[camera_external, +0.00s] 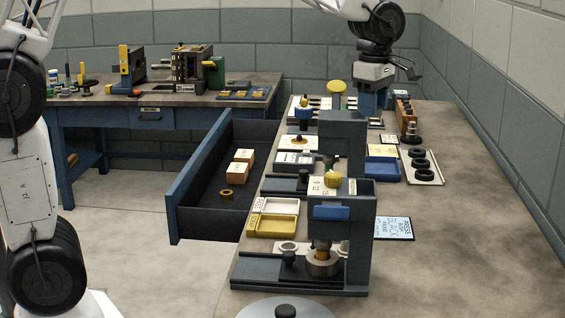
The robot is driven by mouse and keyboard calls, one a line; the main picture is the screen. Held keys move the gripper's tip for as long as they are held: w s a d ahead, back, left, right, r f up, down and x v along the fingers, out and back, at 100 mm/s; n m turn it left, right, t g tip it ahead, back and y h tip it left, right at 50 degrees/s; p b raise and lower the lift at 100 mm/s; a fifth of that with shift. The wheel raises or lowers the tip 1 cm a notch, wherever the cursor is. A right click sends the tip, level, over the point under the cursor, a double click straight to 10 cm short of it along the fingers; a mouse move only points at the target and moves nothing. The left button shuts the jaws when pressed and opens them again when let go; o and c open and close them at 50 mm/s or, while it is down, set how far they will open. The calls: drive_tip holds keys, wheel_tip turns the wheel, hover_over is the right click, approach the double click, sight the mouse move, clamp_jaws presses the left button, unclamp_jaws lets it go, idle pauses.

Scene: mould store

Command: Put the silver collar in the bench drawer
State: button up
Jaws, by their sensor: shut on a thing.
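My gripper (371,104) is at the far end of the right bench, pointing down, small in view. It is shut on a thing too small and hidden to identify. The bench drawer (208,160) is pulled open on the bench's left side. Two pale wooden blocks and a brass-coloured ring (227,194) lie inside it. A grey metal ring (323,263) sits around a brass-coloured piece on the base of the near press (345,235). I cannot tell whether this ring is the silver collar.
A second press (342,140) stands behind the near one. The right front benchtop is clear. A blue table (150,101) with tools stands behind.

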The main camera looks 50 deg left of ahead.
drive_tip(key=a, duration=0.4)
drive_tip(key=w+a+n, duration=0.1)
drive_tip(key=a, duration=0.4)
drive_tip(key=w+a+n, duration=0.1)
drive_tip(key=a, duration=0.4)
drive_tip(key=shift+a, duration=0.2)
drive_tip(key=s+a+n, duration=0.2)
drive_tip(key=s+a, duration=0.1)
drive_tip(key=a, duration=0.9)
drive_tip(key=s+a+n, duration=0.2)
drive_tip(key=s+a, duration=0.1)
drive_tip(key=a, duration=1)
drive_tip(key=s+a+n, duration=0.1)
drive_tip(key=s+a, duration=0.2)
drive_tip(key=a, duration=0.9)
wheel_tip(320, 180, down, 30)
drive_tip(key=shift+w, duration=0.25)
drive_tip(key=shift+f, duration=0.15)
drive_tip(key=shift+f, duration=3.05)
drive_tip(key=shift+f, duration=1.85)
